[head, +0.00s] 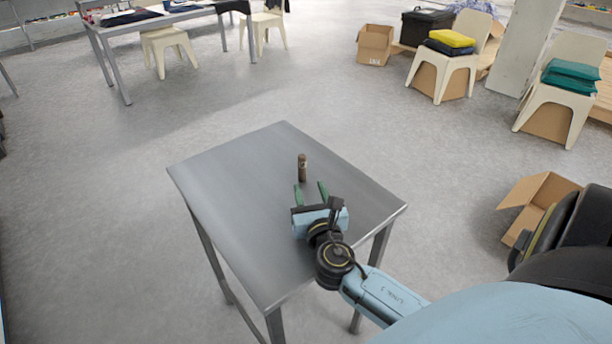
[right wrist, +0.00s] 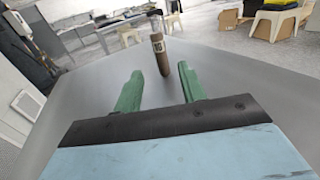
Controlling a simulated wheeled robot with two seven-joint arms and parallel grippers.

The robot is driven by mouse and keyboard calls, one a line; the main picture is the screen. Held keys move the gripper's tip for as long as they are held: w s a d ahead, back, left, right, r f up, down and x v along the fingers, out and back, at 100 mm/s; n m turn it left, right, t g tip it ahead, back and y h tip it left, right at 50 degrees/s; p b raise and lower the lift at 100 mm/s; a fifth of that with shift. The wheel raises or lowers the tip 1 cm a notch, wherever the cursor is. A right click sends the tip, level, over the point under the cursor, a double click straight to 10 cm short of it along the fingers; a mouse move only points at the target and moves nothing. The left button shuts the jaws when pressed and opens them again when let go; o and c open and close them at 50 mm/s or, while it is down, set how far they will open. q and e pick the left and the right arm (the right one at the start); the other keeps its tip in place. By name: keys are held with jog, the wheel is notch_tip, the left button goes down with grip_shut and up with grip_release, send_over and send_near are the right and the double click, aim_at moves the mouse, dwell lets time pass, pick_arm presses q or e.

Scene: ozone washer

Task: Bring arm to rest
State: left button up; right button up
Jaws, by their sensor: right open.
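My right gripper (head: 311,191) is open over the grey metal table (head: 235,180), its two green fingers apart with nothing between them. A small brown cylinder (head: 302,167) with a light label stands upright on the table just beyond the fingertips. In the right wrist view the cylinder (right wrist: 161,54) stands past the gap between the green fingers (right wrist: 158,85), apart from both. My right arm reaches in from the lower right. My left gripper is not in view.
An open cardboard box (head: 540,200) sits on the floor at the right. White chairs with folded cloths (head: 450,40) stand at the back right. Another table (head: 165,20) with stools is at the back left. The floor left of the near table is clear.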

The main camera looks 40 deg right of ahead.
jog(key=shift+v, duration=1.05)
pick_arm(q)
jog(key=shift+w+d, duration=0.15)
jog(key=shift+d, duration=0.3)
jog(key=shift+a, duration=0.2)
